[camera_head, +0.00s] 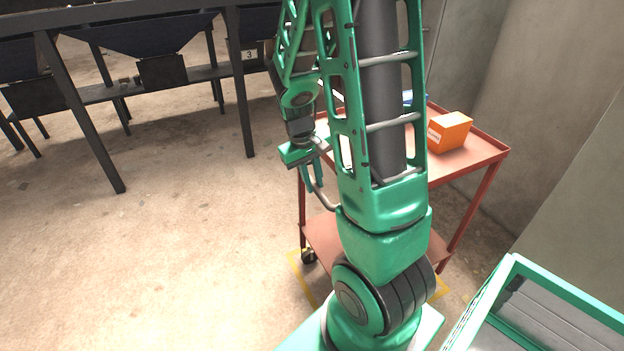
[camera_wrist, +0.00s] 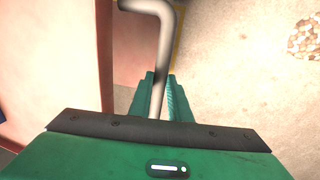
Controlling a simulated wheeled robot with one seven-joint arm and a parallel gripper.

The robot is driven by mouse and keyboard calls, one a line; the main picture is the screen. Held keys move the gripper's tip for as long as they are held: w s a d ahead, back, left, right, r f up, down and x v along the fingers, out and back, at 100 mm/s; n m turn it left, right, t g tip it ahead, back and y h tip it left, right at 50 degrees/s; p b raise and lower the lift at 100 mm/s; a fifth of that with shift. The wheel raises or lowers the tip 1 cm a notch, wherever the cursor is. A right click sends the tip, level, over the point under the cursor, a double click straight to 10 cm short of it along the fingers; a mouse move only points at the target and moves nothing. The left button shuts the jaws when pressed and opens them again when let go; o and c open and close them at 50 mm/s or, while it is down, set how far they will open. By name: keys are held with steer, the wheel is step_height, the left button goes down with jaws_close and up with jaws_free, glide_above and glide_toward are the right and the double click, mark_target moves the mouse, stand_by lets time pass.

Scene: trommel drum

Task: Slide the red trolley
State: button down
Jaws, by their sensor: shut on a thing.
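The red trolley (camera_head: 475,160) stands right of centre in the head view, partly hidden behind my green arm. It has a top tray, a lower shelf (camera_head: 322,236) and a dark caster wheel (camera_head: 309,256). Its grey bar handle (camera_head: 323,200) sticks out on the left side. My gripper (camera_head: 314,182) is at this handle. In the wrist view the bent handle (camera_wrist: 165,45) runs down between the two green fingers of my gripper (camera_wrist: 162,82), which are shut on it. The trolley's red side (camera_wrist: 65,50) shows at the left there.
An orange box (camera_head: 449,131) sits on the trolley's top. Yellow floor marking (camera_head: 300,278) shows around the trolley's base. A concrete wall (camera_head: 545,120) stands close on the right. A dark steel frame with hoppers (camera_head: 140,35) is at the back left. The floor left of the trolley is clear.

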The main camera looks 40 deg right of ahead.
steer(key=shift+w+a, duration=0.1)
steer(key=shift+a, duration=0.35)
steer(key=c, duration=1.6)
jaws_free()
steer(key=shift+a, duration=0.15)
steer(key=shift+c, duration=0.2)
steer(key=shift+r, duration=0.1)
step_height(320, 180, up, 10)
steer(key=a, duration=0.1)
steer(key=shift+w+a+r, duration=0.2)
steer(key=shift+a, duration=0.2)
